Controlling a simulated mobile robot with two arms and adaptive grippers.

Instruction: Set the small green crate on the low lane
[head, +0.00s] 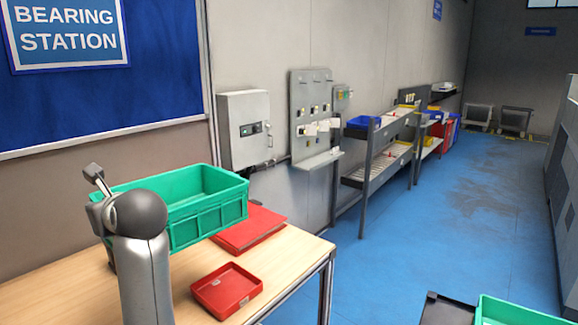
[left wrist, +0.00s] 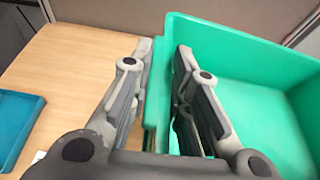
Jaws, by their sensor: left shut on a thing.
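The small green crate (head: 205,215) is in the head view, above the wooden table at the left, and looks empty. My left gripper (head: 97,176) is at its near left end. In the left wrist view, the fingers (left wrist: 163,55) straddle one wall of the crate (left wrist: 265,100), one inside and one outside, shut on it. I cannot tell whether the crate's bottom touches the table. The rack's lower lane (head: 378,164) is farther off along the wall, under an upper lane (head: 380,125). My right gripper is not in view.
A red tray (head: 227,288) and a flat red item (head: 250,232) lie on the table (head: 75,295). A blue-green tray (left wrist: 15,120) shows in the left wrist view. Another green crate (head: 515,314) is at the bottom right. The blue floor (head: 420,235) before the rack is clear.

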